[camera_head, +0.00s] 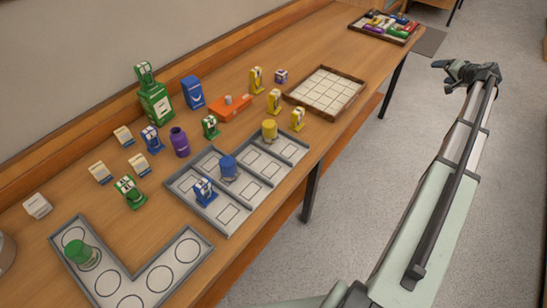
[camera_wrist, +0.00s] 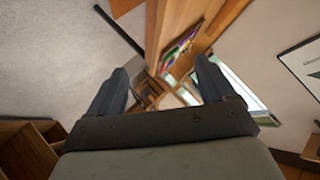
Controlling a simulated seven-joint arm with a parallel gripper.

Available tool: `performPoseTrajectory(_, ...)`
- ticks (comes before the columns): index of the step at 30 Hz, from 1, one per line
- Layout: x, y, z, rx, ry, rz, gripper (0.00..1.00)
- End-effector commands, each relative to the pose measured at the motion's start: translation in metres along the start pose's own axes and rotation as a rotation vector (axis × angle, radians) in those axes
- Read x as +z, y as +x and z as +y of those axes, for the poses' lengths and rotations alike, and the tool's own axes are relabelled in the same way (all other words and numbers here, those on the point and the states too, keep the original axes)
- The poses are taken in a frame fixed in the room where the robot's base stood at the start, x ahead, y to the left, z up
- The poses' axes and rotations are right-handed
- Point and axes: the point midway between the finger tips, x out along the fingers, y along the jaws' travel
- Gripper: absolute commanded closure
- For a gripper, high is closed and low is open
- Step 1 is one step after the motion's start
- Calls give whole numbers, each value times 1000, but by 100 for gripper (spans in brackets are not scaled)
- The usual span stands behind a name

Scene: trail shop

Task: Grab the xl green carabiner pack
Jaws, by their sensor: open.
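Three green packs with a carabiner-like top show in the head view. The largest (camera_head: 155,104) stands upright at the back of the table near the wall. A smaller green pack (camera_head: 209,127) stands right of the purple bottle. Another green pack (camera_head: 130,190) stands nearer, left of the grey trays. Their size labels are too small to read. My gripper (camera_head: 441,76) is open and empty, out over the floor to the right of the table and far from all the green packs. In the wrist view my gripper (camera_wrist: 162,78) shows its two fingers spread with nothing between them.
Grey compartment trays (camera_head: 236,205) and an L-shaped tray (camera_head: 110,289) holding a green jar (camera_head: 77,250) line the front. Blue packs, yellow packs, a purple bottle (camera_head: 180,142), white cards and an orange box (camera_head: 231,109) surround the green packs. A wooden grid tray (camera_head: 326,92) sits farther back.

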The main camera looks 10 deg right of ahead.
Motion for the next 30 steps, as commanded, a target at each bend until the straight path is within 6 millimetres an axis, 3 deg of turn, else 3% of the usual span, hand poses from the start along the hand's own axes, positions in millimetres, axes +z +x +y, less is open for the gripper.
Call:
performPoseTrajectory(5, 19, 16, -52, -24, -44, -44, 17)
performPoseTrajectory(11, 59, 40, -124, -53, -109, -121, 17)
performPoseTrajectory(21, 166, 70, -271, -105, -257, -287, 17)
performPoseTrajectory(30, 268, 69, -384, -142, -395, -418, 17)
